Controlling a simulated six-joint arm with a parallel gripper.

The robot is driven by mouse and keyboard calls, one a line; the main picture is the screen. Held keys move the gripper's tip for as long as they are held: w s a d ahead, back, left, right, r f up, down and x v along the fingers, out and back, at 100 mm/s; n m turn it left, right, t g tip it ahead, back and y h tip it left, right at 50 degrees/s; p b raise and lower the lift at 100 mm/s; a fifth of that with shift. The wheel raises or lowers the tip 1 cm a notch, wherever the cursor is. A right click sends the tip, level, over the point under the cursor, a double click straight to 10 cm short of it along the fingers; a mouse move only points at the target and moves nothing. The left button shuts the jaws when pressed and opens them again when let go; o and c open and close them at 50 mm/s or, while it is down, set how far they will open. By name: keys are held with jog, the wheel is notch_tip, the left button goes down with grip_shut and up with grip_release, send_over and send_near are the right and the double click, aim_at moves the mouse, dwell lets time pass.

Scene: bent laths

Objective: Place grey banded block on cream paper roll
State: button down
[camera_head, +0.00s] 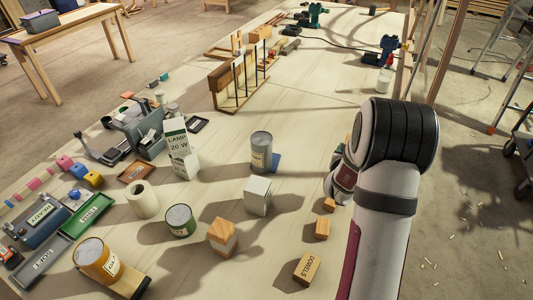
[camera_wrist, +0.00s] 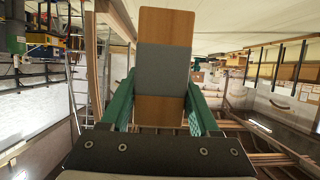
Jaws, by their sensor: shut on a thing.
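The grey banded block (camera_wrist: 165,67) is wooden with a wide grey band around its middle. In the wrist view it stands between the green fingers of my gripper (camera_wrist: 163,88), which is shut on it. In the head view my arm hides most of the gripper, and I cannot make out the block there. The cream paper roll (camera_head: 142,199) stands upright on the table at the left, with its round open top showing. It is well to the left of my arm and apart from it.
Near the roll stand a green-labelled can (camera_head: 180,220), a lamp box (camera_head: 180,147), a green tray (camera_head: 88,216) and an orange can (camera_head: 97,261). A white block (camera_head: 257,196), a grey can (camera_head: 261,152) and a wooden block (camera_head: 223,236) stand between roll and arm.

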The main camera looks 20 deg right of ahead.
jog(key=w+a+r+n+t+y, duration=0.2)
jog(key=w+a+r+n+y, duration=0.1)
jog(key=w+a, duration=0.35)
jog(key=w+a+r+n+t+y, duration=0.2)
jog(key=w+a+n+y, duration=0.1)
jog(key=w+a, duration=0.3)
jog(key=w+a+r+n+y, duration=0.2)
jog(key=a+n+y, duration=0.15)
jog(key=a, duration=0.55)
jog(key=w+a+r+n+y, duration=0.1)
jog(key=a+r+n+y, duration=0.2)
jog(key=a, duration=0.6)
jog(key=n+g+y, duration=0.4)
jog(key=n+y, duration=0.1)
jog(key=y, duration=0.1)
send_over(137, 189)
notch_tip(137, 189, down, 11)
jog(key=shift+s+r, duration=0.1)
jog(key=shift+y, duration=0.25)
